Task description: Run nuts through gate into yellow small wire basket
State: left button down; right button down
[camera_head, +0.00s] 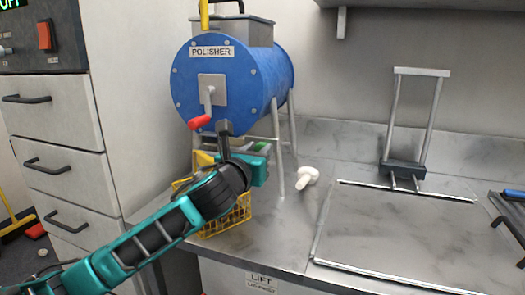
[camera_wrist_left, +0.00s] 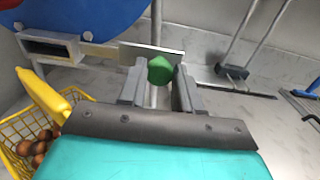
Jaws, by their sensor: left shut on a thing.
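The blue polisher drum (camera_head: 215,75) stands on metal legs at the counter's left end, with a red-handled crank (camera_head: 200,121) on its front. In the left wrist view, its outlet (camera_wrist_left: 52,47) and a flat metal gate plate (camera_wrist_left: 135,52) with a green knob (camera_wrist_left: 160,70) show. My left gripper (camera_wrist_left: 160,82) is shut on the green knob, its fingers on either side. The yellow small wire basket (camera_head: 213,234) stands below the drum, partly behind my left arm. Brown nuts (camera_wrist_left: 40,145) lie inside it. My right gripper is out of view.
A white knobbed object (camera_head: 306,177) lies on the counter right of the drum's legs. Farther right is a framed metal plate (camera_head: 400,235) with an upright handle frame (camera_head: 433,110). A blue-handled item (camera_head: 514,194) sits at the right edge. Drawers (camera_head: 60,170) stand left.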

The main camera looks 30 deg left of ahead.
aim_at(247, 142)
pick_arm(q)
jog(key=a, duration=0.2)
jog(key=s+a+p, duration=0.1)
jog(key=a, duration=0.1)
jog(key=shift+a, duration=0.3)
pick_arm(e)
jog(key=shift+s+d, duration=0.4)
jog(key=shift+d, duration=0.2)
pick_arm(q)
jog(key=c, duration=1.1)
grip_release()
jog(key=shift+o, duration=1.3)
jog(key=shift+s+a, duration=0.1)
jog(key=shift+o, duration=0.3)
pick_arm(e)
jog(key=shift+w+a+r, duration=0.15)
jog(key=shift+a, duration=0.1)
pick_arm(q)
jog(key=p+v, duration=0.1)
jog(key=v, duration=1.2)
jog(key=shift+p, duration=0.35)
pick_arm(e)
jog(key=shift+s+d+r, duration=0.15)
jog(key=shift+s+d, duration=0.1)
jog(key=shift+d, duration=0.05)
